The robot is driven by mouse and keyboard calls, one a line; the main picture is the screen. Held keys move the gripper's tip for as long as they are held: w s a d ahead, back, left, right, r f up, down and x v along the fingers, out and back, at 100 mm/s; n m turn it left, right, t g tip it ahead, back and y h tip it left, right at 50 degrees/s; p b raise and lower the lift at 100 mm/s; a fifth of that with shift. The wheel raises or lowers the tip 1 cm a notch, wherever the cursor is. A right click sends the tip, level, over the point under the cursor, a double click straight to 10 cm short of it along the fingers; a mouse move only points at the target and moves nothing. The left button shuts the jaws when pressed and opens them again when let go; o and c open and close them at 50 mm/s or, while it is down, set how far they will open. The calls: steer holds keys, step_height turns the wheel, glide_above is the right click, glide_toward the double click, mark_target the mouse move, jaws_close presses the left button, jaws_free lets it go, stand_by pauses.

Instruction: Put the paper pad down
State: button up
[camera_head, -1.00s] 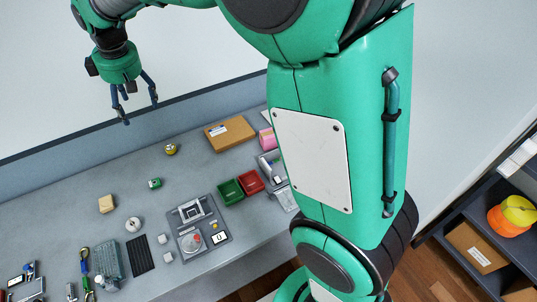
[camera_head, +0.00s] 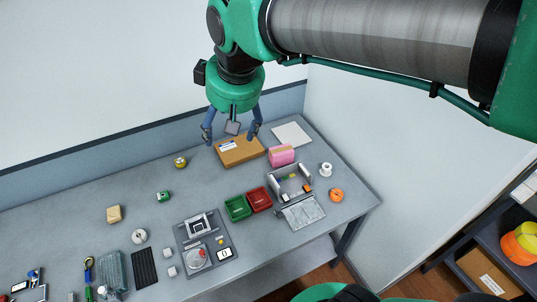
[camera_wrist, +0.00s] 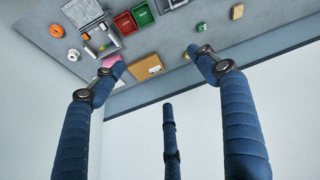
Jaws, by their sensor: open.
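A flat white rectangle (camera_head: 291,134), which looks like the paper pad, lies on the grey table (camera_head: 330,197) at the back right, near the corner of the walls. My gripper (camera_head: 231,133) is open and empty. In the wrist view the spread fingers (camera_wrist: 157,68) hold nothing.
A pink block (camera_head: 281,155) sits beside the box. Green (camera_head: 237,208) and red (camera_head: 259,199) bins, a grey rack (camera_head: 290,184), a white spool (camera_head: 326,169) and an orange ring (camera_head: 336,195) stand nearby.

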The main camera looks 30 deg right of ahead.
steer(key=s+d+f+m, duration=0.2)
steer(key=s+d, duration=0.1)
steer(key=s, duration=0.4)
steer(key=s+d+f+m+t, duration=0.1)
steer(key=s+d+f+m, duration=0.1)
steer(key=s, duration=0.6)
steer(key=shift+d+f+h, duration=0.25)
steer(key=shift+d+h, duration=0.05)
steer(key=shift+d, duration=0.1)
steer(key=shift+f, duration=0.15)
step_height(320, 180, down, 8)
steer(key=b, duration=0.8)
steer(key=shift+b, duration=0.3)
